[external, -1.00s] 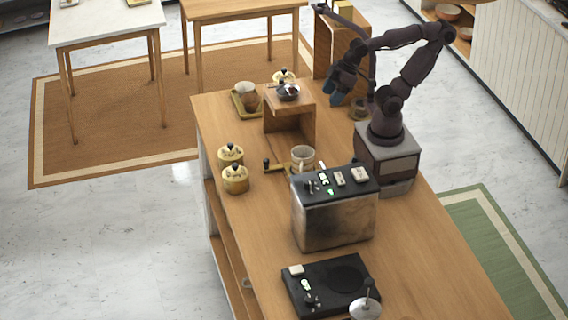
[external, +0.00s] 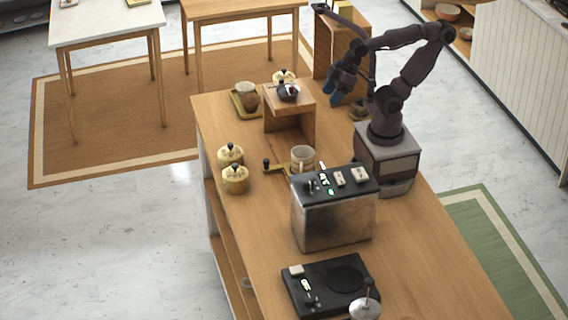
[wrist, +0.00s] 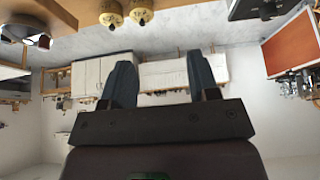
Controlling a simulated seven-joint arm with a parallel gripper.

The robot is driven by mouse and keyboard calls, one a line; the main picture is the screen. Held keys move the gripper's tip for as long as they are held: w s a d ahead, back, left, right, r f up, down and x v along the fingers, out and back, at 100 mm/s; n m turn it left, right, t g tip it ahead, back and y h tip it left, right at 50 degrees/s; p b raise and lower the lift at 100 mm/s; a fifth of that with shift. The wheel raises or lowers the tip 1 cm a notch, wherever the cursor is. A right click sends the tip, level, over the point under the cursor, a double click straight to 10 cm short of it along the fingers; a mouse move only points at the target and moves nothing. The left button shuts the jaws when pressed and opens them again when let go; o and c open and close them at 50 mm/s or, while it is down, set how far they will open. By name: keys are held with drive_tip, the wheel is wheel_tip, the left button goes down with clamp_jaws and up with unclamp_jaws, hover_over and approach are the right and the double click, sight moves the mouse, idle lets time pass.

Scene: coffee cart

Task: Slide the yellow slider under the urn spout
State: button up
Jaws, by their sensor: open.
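The yellow slider (external: 280,169) is a low yellow piece with a dark knob at its left end, on the counter. A light mug (external: 302,156) stands at its right end, partly hiding it. Close in front is a boxy metal machine (external: 333,222) with a dark control top; I cannot make out a spout on it or tell whether it is the urn.
Two yellow lidded pots (external: 235,180) stand at the counter's left edge. A yellow tray (external: 238,104) with cups is at the far left. A black hot plate unit (external: 330,287) lies in front of the machine.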

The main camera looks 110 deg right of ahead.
drive_tip(key=w+d+f+g, duration=0.1)
drive_tip(key=w+d+f, duration=0.1)
drive_tip(key=f, duration=0.1)
drive_tip(key=w+d+f+m+g, duration=0.1)
drive_tip(key=w+d+f+g, duration=0.1)
drive_tip(key=w, duration=0.1)
drive_tip(key=w+d+f+m+g, duration=0.1)
drive_tip(key=w+d+f, duration=0.1)
drive_tip(key=w+f, duration=0.1)
drive_tip(key=shift+w+f+g, duration=0.1)
drive_tip(key=shift+f+g, duration=0.25)
drive_tip(key=shift+g, duration=0.05)
drive_tip(key=shift+c, duration=0.2)
drive_tip(key=m, duration=0.1)
hover_over(266, 160)
wheel_tip(266, 160, down, 12)
drive_tip(key=r, duration=0.1)
drive_tip(key=shift+g, duration=0.4)
wheel_tip(266, 160, down, 13)
drive_tip(key=shift+d+r, duration=0.1)
drive_tip(key=shift+d, duration=0.05)
clamp_jaws()
